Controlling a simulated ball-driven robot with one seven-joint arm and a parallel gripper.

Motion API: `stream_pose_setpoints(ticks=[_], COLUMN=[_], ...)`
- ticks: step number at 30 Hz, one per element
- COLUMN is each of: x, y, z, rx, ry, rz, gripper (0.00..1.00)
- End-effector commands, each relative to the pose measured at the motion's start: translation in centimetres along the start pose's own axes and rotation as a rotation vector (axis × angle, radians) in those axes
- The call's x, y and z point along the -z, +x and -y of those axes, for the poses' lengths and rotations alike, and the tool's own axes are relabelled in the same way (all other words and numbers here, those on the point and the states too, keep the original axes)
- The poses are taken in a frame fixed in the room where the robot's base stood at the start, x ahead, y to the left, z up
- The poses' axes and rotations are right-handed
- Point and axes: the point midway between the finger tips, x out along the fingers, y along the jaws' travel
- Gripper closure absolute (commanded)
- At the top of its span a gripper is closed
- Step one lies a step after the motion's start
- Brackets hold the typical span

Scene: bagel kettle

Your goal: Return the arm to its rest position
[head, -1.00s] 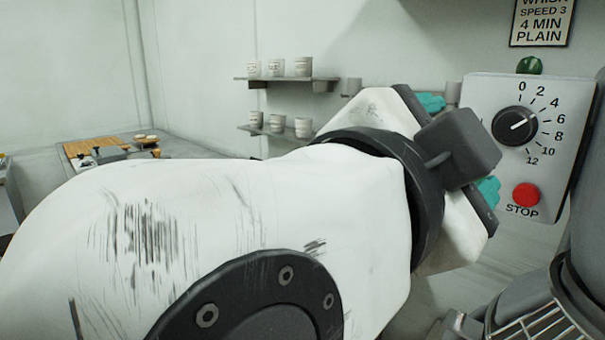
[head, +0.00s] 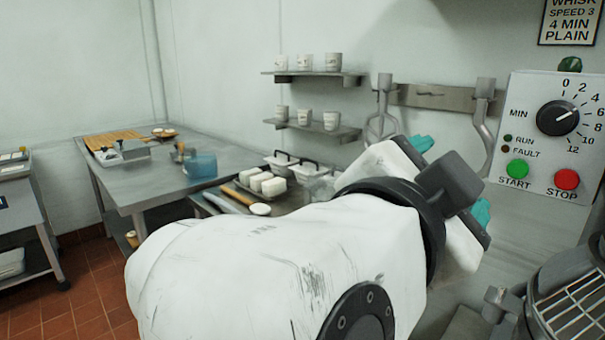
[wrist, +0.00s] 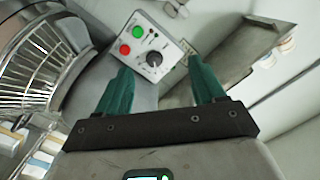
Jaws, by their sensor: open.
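My arm crosses the lower middle of the head view, white and scuffed. My gripper (head: 450,178) is at its end, with teal fingers partly hidden behind the wrist. In the wrist view my gripper (wrist: 160,92) shows its two teal fingers spread apart with nothing between them. The control panel (head: 520,140) is to the right of the gripper in the head view, with a black dial, a green START button and a red STOP button. The control panel (wrist: 140,38) lies beyond the fingertips in the wrist view. I cannot tell the gap between fingers and panel.
A mixer with a wire guard (head: 575,310) stands at the lower right, close to my arm. A steel table (head: 150,178) is at left. Wall shelves (head: 315,74) hold white cups. Whisk tools hang from a rail (head: 440,98). Tiled floor (head: 85,285) is open at lower left.

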Motion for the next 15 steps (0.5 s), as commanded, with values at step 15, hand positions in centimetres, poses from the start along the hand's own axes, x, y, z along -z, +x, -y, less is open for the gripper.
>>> stream_pose_setpoints(ticks=[15], x=[-12.8], y=[9.0], z=[-13.1], rx=[0.018], ry=[-0.543], rz=[0.338], gripper=[0.31])
